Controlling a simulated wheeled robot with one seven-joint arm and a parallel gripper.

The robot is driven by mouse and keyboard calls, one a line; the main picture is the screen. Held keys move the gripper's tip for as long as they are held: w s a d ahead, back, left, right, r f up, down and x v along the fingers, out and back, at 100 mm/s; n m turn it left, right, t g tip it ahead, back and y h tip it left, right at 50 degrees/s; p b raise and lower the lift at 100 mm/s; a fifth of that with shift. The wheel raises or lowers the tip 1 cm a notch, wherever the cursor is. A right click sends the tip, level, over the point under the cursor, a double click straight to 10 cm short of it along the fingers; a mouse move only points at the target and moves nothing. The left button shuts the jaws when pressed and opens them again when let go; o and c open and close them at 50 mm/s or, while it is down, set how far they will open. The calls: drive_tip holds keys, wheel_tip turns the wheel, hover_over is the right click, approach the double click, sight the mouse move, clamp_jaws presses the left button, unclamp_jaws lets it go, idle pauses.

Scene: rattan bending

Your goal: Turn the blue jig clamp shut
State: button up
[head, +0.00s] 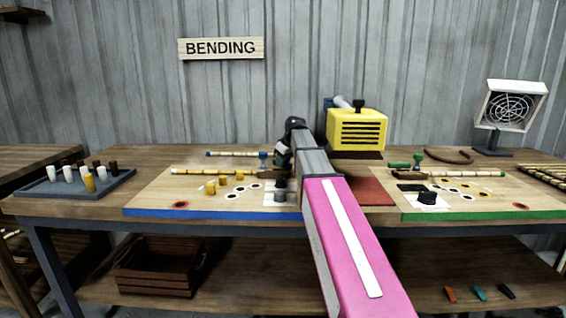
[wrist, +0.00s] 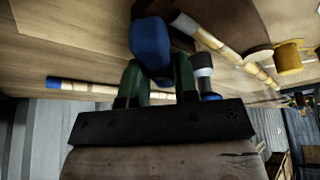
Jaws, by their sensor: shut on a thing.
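My gripper (head: 283,158) is at the back right of the blue-edged jig board (head: 150,201), partly hidden by my arm in the head view. In the wrist view, the green fingers of my gripper (wrist: 158,78) are shut on a blue, rounded piece, the blue clamp handle (wrist: 152,42). A blue and grey post (wrist: 207,75) stands just right of the fingers. In the head view, a small blue knob (head: 263,155) shows left of my gripper. How far the clamp is turned cannot be told.
A blue-ended cane (head: 228,154) lies behind the board, and another cane (head: 210,171) lies across it near yellow pegs (head: 211,187). A yellow machine (head: 357,131) stands right of my arm. The green-edged board (head: 480,205) is farther right. A peg tray (head: 75,181) is at left.

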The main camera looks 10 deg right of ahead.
drive_tip(key=m+h, duration=0.1)
drive_tip(key=m, duration=0.1)
drive_tip(key=m+t+h, duration=0.1)
drive_tip(key=m, duration=0.2)
drive_tip(key=shift+s+a+m, duration=0.1)
drive_tip(key=shift+m, duration=0.2)
drive_tip(key=shift+m+h, duration=0.8)
drive_tip(key=shift+m, duration=1.3)
drive_tip(key=o, duration=0.9)
drive_tip(key=v, duration=1)
drive_tip(key=shift+a+r, duration=0.15)
drive_tip(key=shift+r, duration=0.25)
